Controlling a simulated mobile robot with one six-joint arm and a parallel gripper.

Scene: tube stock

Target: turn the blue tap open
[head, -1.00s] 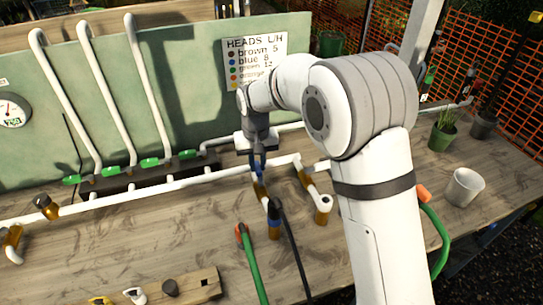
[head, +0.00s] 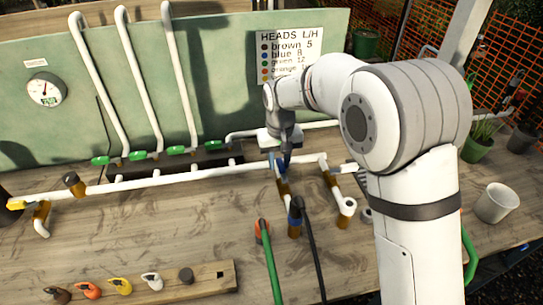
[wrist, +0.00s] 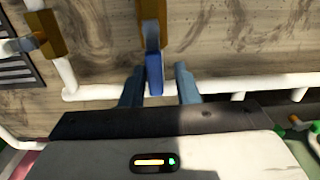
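The blue tap has a blue lever handle (wrist: 154,76) on a brass body (wrist: 151,12), set on a branch of the white pipe. In the head view its brass body (head: 284,188) shows just below my gripper (head: 281,163). In the wrist view the two fingers of my gripper (wrist: 160,88) are apart, one on each side of the blue handle. A gap shows on both sides of the handle. In the head view the fingers largely hide the handle.
Another brass fitting (wrist: 46,34) sits beside the tap on the white pipe (head: 150,182). Green taps (head: 175,150) line the back panel. A green hose (head: 271,265) and a black hose (head: 314,250) run forward. A wooden strip (head: 215,277) holds coloured handles. A white cup (head: 497,203) stands right.

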